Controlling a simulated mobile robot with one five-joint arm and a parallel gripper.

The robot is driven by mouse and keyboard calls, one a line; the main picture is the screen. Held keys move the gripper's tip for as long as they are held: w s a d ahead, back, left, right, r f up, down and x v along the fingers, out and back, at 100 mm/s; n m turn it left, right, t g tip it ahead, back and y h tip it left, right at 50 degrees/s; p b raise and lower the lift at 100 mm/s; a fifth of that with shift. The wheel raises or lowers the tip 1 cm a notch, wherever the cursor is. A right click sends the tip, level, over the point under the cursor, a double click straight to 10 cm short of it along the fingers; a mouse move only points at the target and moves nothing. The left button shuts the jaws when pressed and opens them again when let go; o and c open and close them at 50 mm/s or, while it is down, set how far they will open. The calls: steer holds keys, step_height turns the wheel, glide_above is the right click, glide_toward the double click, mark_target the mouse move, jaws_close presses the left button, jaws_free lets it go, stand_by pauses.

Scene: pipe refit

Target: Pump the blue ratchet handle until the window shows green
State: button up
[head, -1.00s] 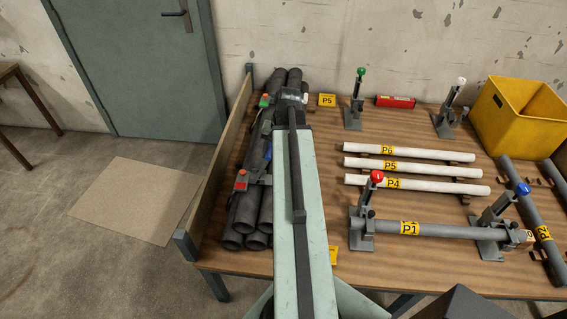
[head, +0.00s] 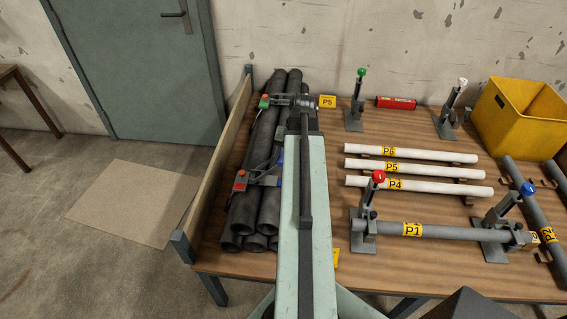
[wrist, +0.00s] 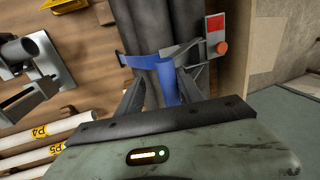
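A blue ratchet handle (wrist: 169,88) stands out from the strap around the bundle of dark pipes (head: 239,215). In the head view my arm hides most of the handle.
A second ratchet farther up the bundle shows a green window (head: 263,102). A wooden side board (head: 222,150) runs left of the bundle. To the right are white pipes (head: 418,167), a grey clamped pipe P1 (head: 450,232) and a yellow bin (head: 520,120).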

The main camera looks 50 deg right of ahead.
steer(key=shift+w+a+r+p, duration=0.35)
steer(key=shift+w+r+p, duration=0.15)
steer(key=shift+w, duration=0.05)
steer(key=shift+w+a+r+p, duration=0.35)
steer(key=shift+w+r+p, duration=0.1)
steer(key=shift+w+r, duration=0.1)
steer(key=w, duration=0.1)
steer(key=w+a+r+p, duration=0.1)
steer(key=shift+w+a+r, duration=0.15)
steer(key=shift+w+a, duration=0.15)
steer(key=shift+w, duration=0.1)
steer(key=shift+w+a+r+p, duration=0.2)
steer(key=shift+w+a+p, duration=0.1)
steer(key=shift+w+a, duration=0.25)
steer(key=shift+w+a+r+p, duration=0.15)
steer(key=shift+w+a+p, duration=0.15)
steer(key=shift+w, duration=0.4)
